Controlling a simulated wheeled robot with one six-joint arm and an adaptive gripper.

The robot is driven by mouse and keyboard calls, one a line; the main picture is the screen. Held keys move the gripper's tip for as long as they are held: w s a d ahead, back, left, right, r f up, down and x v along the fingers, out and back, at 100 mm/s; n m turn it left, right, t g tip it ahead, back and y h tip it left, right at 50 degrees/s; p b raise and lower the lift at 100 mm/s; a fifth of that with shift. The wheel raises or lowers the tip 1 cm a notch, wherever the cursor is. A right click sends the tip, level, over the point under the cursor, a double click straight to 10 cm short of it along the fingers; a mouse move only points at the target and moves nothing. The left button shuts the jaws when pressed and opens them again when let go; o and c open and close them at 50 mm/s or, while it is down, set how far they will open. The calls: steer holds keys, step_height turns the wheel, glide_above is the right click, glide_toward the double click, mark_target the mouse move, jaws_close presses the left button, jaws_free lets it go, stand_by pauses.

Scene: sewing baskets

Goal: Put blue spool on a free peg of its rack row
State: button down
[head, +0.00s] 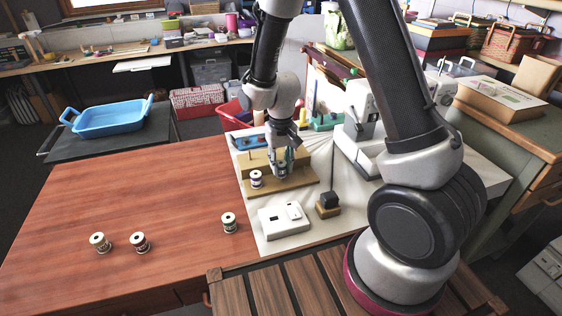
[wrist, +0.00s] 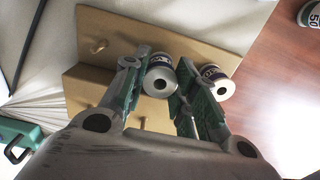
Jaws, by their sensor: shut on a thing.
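My gripper (head: 282,162) is over the wooden stepped rack (head: 304,187). In the wrist view my gripper (wrist: 163,68) is shut on a spool (wrist: 161,80) with pale ends and a dark blue band, taken as the blue spool. I cannot tell whether this spool sits on a peg or hangs just above the rack. A second spool with a dark blue label (wrist: 217,80) stands on the rack right beside it; it also shows in the head view (head: 256,179). A bare peg (wrist: 97,47) sticks up on the same lower step, left of the fingers.
Three loose spools stand on the red-brown table: left (head: 99,242), middle (head: 139,242) and right (head: 229,222). A white box (head: 284,221) and a small dark block on a wooden base (head: 327,204) stand before the rack. A sewing machine (head: 362,125) stands behind right.

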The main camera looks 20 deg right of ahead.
steer(key=shift+f, duration=1.05)
steer(key=c, duration=1.1)
jaws_free()
steer(key=shift+o, duration=0.2)
step_height(320, 180, up, 12)
steer(key=s+d+r+t, duration=0.2)
steer(key=s+d+r, duration=0.5)
steer(key=s+r, duration=0.2)
steer(key=s+d+r+t, duration=0.2)
steer(key=s+d+r, duration=0.6)
steer(key=s, duration=0.5)
step_height(320, 180, up, 2)
steer(key=shift+r, duration=0.15)
